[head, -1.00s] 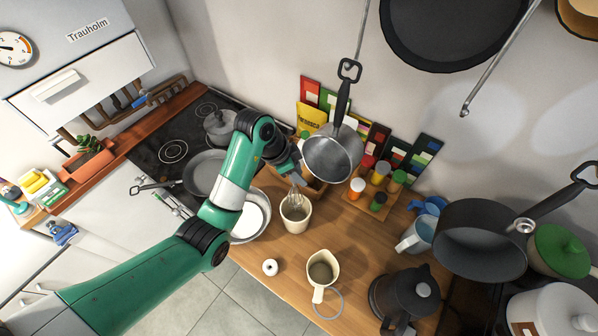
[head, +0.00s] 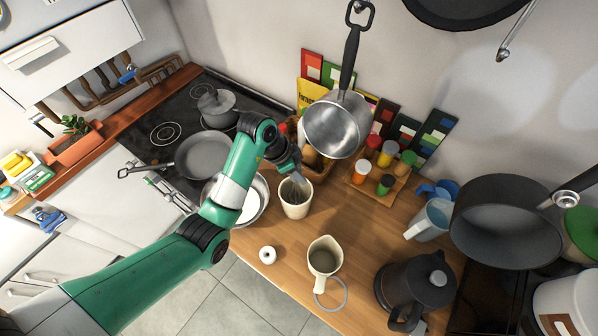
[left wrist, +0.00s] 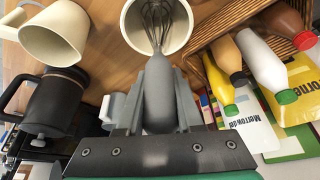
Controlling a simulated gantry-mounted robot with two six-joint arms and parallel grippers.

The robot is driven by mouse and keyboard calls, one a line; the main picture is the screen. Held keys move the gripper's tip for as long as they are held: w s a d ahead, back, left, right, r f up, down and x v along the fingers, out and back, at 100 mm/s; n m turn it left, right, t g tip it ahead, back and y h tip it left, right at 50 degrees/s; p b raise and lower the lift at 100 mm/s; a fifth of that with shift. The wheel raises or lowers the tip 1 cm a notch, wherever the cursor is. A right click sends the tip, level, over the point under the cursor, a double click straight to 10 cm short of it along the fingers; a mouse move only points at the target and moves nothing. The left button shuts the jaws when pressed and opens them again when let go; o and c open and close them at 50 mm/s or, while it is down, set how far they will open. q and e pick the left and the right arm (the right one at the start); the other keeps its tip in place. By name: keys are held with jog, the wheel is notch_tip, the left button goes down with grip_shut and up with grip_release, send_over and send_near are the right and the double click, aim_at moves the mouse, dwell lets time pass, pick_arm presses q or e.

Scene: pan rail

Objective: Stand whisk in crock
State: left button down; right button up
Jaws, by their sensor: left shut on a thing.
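The cream crock (head: 296,209) stands on the wooden counter, and its mouth shows at the top of the left wrist view (left wrist: 183,38). The whisk (head: 293,190) has its wire end inside the crock's mouth. In the left wrist view the whisk (left wrist: 156,75) has a grey handle pointing toward me, with its wires within the crock's rim. My left gripper (head: 289,174) is just above the crock, shut on the whisk's handle; its fingers (left wrist: 157,102) sit on both sides of the handle. How deep the wires reach is hidden. My right gripper is not in view.
A hanging saucepan (head: 334,128) is close to the right of my gripper. A white-filled bowl (head: 262,212) stands left of the crock, a cream jug (head: 323,262) in front. Bottles (left wrist: 265,65) in a basket are near. A spice rack (head: 365,190) stands to the right.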

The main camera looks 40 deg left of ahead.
pick_arm(q)
jog(key=shift+f, duration=0.15)
jog(key=shift+f+b, duration=1.1)
jog(key=shift+b, duration=0.1)
jog(key=shift+c, duration=2.4)
grip_release()
jog(key=p+v, duration=0.5)
jog(key=p, duration=0.3)
jog(key=shift+r+p, duration=0.4)
jog(key=shift+p+v, duration=0.9)
jog(key=shift+v, duration=0.3)
jog(key=shift+s+a, duration=0.1)
